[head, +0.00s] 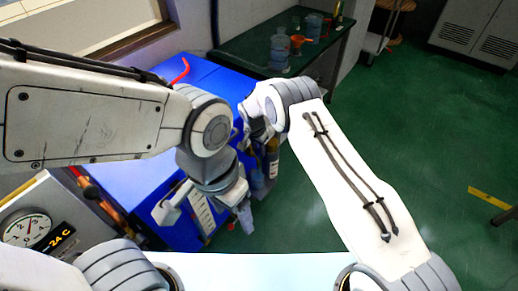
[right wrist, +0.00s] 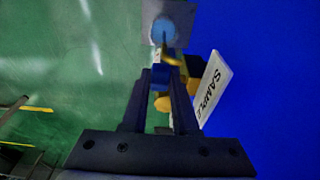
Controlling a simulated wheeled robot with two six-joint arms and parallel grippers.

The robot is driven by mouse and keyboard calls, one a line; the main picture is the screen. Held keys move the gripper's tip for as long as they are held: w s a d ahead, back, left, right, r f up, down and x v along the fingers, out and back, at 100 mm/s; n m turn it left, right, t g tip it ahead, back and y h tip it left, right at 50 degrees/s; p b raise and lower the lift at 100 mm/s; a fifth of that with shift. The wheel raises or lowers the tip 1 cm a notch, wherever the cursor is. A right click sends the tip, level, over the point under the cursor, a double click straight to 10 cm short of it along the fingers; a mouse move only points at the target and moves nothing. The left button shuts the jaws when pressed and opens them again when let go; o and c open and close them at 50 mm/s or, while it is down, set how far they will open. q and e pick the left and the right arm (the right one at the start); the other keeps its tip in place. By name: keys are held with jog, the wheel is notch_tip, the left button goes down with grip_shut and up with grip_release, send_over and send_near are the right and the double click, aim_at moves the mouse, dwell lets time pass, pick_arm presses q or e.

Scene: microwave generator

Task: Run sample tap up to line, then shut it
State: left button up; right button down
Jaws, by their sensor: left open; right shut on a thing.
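A yellow tap (right wrist: 189,84) stands out from a blue cabinet face (right wrist: 270,80) beside a white tag reading SAMPLE (right wrist: 213,88) in the right wrist view. My right gripper (right wrist: 161,86) is shut on the tap's yellow handle. Beyond it, a round light-blue surface (right wrist: 164,28), seemingly a vessel below the spout, sits on a grey plate. The fill line cannot be made out. In the head view my right gripper (head: 268,160) is partly hidden by its wrist at the blue cabinet's front. My left gripper (head: 208,206) is open and lower, also near that front.
A red hose (head: 180,72) rises from the blue cabinet's top. A dark green bench (head: 240,45) behind carries a blue bottle (head: 280,52) and an orange funnel (head: 300,42). A dial gauge (head: 27,228) is at lower left. Open green floor (head: 420,110) lies to the right.

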jog(key=shift+s+t+h, duration=0.1)
jog(key=shift+t+h, duration=0.2)
jog(key=shift+t, duration=0.1)
jog(key=c, duration=1)
grip_release()
jog(key=shift+o, duration=0.2)
jog(key=b+v, duration=0.1)
jog(key=v, duration=0.9)
jog(key=shift+r, duration=0.2)
